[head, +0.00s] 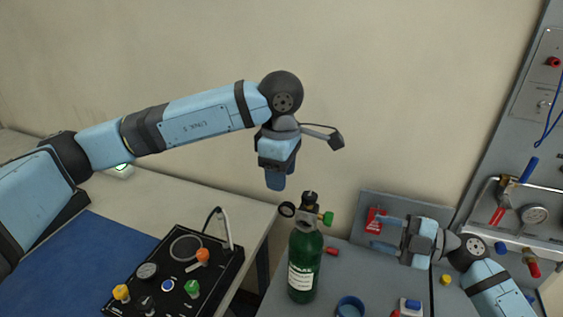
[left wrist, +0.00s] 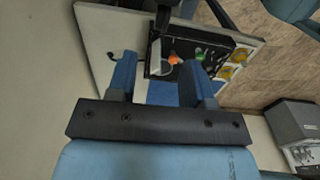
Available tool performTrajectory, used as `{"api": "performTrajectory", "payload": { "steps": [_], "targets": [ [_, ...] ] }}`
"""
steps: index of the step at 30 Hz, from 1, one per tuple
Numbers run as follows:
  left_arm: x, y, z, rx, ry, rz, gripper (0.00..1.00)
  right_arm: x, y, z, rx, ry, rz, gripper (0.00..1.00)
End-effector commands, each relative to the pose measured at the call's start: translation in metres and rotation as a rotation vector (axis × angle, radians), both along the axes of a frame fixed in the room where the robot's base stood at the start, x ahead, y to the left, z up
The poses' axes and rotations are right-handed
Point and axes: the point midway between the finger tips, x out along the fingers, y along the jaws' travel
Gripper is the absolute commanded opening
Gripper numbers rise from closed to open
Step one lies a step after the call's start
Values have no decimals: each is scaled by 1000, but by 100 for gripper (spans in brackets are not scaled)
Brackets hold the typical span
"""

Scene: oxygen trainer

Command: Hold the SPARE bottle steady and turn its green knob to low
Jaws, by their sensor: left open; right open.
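A green bottle (head: 304,266) with a white label stands upright on the grey bench; the label is too small to read. Its black and grey valve head carries a round gauge (head: 287,209) on the left and a green knob (head: 327,218) on the right. My left gripper (head: 275,184) is open and empty, pointing down above and slightly left of the valve head. Its two blue fingers (left wrist: 159,80) show apart in the left wrist view, where I cannot make out the bottle for certain. My right gripper (head: 376,231) is open, right of the bottle, fingers pointing left, apart from it.
A black control panel (head: 222,262) with coloured knobs lies on the left table, beside a blue mat (head: 95,262). A red tag (head: 375,220) is behind my right gripper. A blue ring (head: 350,305) sits close to the bottle's right. A tool rack stands at the far right.

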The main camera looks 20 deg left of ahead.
Motion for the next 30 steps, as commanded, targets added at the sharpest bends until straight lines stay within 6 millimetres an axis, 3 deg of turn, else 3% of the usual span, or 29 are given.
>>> {"api": "performTrajectory", "payload": {
  "steps": [9,15,21,30],
  "targets": [
    [-1,0,-65,-1,4,0,47,0,0,0,0,0,0,43],
    [-1,0,-95,-2,3,-1,47,0,0,0,0,0,0,43],
    [0,0,-109,-2,1,-1,47,0,0,0,0,0,0,43],
    [0,0,-110,-2,1,-2,47,0,0,0,0,0,0,43]
  ]
}}
